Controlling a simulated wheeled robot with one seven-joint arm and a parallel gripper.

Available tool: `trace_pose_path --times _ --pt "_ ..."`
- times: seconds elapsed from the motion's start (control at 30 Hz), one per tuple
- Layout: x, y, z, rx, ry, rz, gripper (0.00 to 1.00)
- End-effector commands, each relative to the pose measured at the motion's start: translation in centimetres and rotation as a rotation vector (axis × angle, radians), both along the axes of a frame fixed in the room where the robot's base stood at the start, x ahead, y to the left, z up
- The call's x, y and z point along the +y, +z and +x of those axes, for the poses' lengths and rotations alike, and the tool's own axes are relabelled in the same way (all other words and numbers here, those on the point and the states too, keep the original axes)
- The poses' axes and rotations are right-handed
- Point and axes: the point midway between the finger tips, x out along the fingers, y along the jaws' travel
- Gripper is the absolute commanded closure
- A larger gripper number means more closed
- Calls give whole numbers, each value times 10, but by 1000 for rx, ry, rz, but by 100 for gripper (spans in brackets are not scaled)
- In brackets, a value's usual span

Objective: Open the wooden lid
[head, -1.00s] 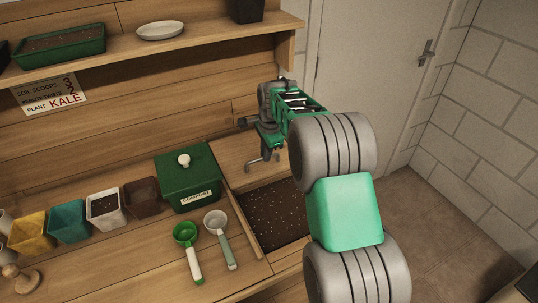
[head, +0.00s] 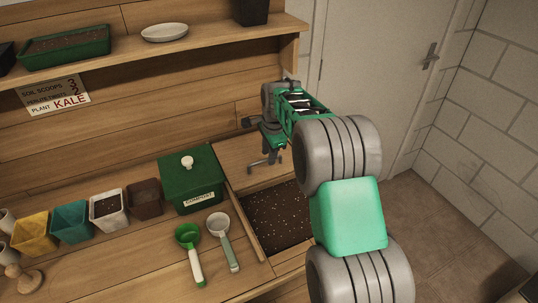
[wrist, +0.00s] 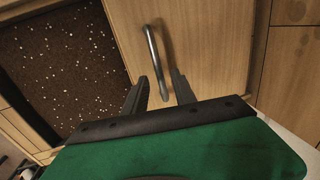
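The wooden lid (head: 232,155) is a flat light-brown panel in the bench, behind the dark speckled soil (head: 275,215). In the wrist view the lid (wrist: 215,35) carries a bent metal bar handle (wrist: 153,55), and open soil (wrist: 60,65) lies beside it. My gripper (wrist: 158,92) is open, with its two dark fingers on either side of the handle's near end. I cannot tell whether either finger touches the handle. In the head view my gripper (head: 268,160) is low over the lid, and my arm hides the lid's right part.
A green compost box (head: 190,180) with a white knob stands left of the lid. A green scoop (head: 188,236) and a grey-white scoop (head: 219,226) lie in front of it. Several small pots line the bench to the left. A shelf (head: 150,50) runs above.

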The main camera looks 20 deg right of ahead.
Motion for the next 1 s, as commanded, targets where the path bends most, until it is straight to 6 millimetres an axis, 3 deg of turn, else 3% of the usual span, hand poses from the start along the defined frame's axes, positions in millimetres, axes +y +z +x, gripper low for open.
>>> trace_pose_path --times 0.2,0.4,0.83,1.0 --pt "-2 43 -8 -5 -2 -1 68" --pt "-3 68 -13 -1 0 -1 68" --pt "-3 70 -14 0 14 -3 68" --pt "-3 71 -10 -23 261 -54 68"
